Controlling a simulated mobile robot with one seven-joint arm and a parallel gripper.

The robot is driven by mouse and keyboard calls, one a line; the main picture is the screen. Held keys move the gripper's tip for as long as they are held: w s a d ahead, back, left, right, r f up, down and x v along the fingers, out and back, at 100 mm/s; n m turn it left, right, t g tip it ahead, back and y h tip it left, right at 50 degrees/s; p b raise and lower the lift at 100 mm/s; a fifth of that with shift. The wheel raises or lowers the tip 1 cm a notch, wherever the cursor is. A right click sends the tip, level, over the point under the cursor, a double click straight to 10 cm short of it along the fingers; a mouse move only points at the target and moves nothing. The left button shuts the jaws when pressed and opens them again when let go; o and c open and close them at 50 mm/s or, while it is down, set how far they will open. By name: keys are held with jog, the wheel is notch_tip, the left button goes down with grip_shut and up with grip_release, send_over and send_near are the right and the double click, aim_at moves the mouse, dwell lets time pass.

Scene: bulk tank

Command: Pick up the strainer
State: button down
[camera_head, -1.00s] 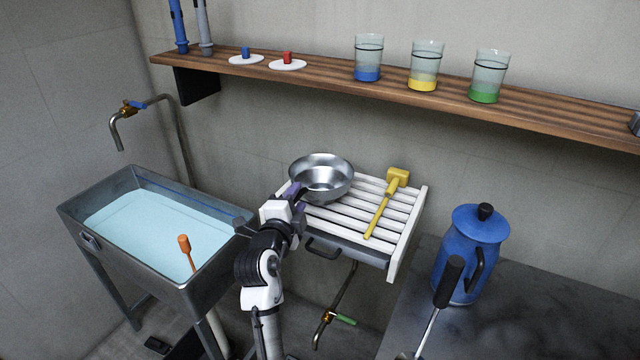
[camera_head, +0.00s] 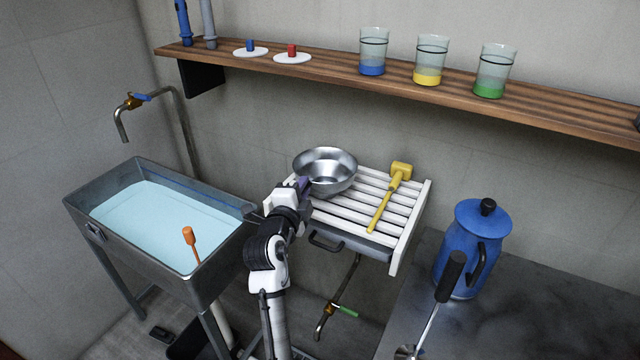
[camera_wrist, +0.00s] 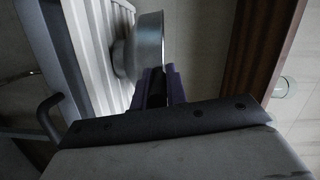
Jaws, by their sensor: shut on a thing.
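The strainer (camera_head: 326,172), a shiny steel bowl with a wide rim and a narrower base, is at the back left of the white slatted rack (camera_head: 398,222). My gripper (camera_head: 303,187) has its purple fingers shut on the strainer's near-left rim. In the wrist view the fingers (camera_wrist: 161,84) meet at the rim of the strainer (camera_wrist: 147,45). The strainer's base is close over the slats; I cannot tell whether it touches them. The gripper hides part of its near-left side.
A yellow mallet (camera_head: 391,190) lies on the rack to the right. A wooden shelf (camera_head: 330,80) with several cups runs above. A water-filled basin (camera_head: 150,215) stands left. A blue can (camera_head: 470,255) and a black-handled tool (camera_head: 450,278) are at right.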

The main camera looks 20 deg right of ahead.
jog(key=shift+r, duration=0.1)
notch_tip(320, 180, up, 10)
jog(key=shift+f+b, duration=0.1)
jog(key=shift+b, duration=0.9)
